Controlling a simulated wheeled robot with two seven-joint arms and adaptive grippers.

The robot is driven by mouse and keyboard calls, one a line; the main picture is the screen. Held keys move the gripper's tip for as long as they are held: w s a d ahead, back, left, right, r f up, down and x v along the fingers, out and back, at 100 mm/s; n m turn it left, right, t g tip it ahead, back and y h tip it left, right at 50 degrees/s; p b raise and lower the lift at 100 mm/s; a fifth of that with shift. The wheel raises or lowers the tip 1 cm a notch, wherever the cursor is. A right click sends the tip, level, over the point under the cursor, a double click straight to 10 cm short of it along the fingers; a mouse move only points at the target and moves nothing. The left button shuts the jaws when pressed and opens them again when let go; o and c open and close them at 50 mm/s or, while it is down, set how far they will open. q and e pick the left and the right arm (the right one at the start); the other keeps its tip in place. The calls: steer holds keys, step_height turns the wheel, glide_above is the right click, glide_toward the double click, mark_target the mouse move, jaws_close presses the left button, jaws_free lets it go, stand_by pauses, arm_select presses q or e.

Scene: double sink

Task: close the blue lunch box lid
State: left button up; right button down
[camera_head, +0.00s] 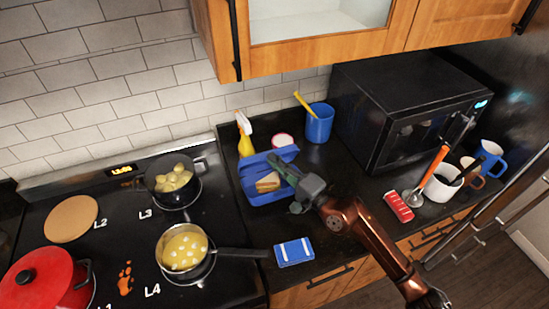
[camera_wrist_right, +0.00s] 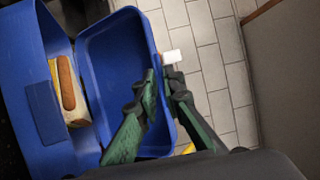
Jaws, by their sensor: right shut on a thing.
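My right gripper (camera_head: 280,166) reaches over the box from the right. Its fingers (camera_wrist_right: 163,78) are shut on the lid's rim in the wrist view. My left gripper is out of view.
A yellow spray bottle (camera_head: 245,146) and a blue cup (camera_head: 319,124) stand behind the box. A black microwave (camera_head: 375,125) is at right. Pots, including a yellow-filled pan (camera_head: 183,249), sit on the stove. A blue-and-white packet (camera_head: 294,252) lies at the counter front.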

stand_by(0.3)
steer(key=c, duration=2)
jaws_free()
steer(key=shift+r, duration=0.1)
steer(key=shift+c, duration=0.2)
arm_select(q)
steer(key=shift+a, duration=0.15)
arm_select(e)
steer(key=shift+s+d, duration=0.1)
steer(key=v, duration=1.1)
steer(key=shift+s+d, duration=0.25)
steer(key=shift+d, duration=0.05)
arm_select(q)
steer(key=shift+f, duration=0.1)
arm_select(e)
steer(key=shift+f, duration=0.25)
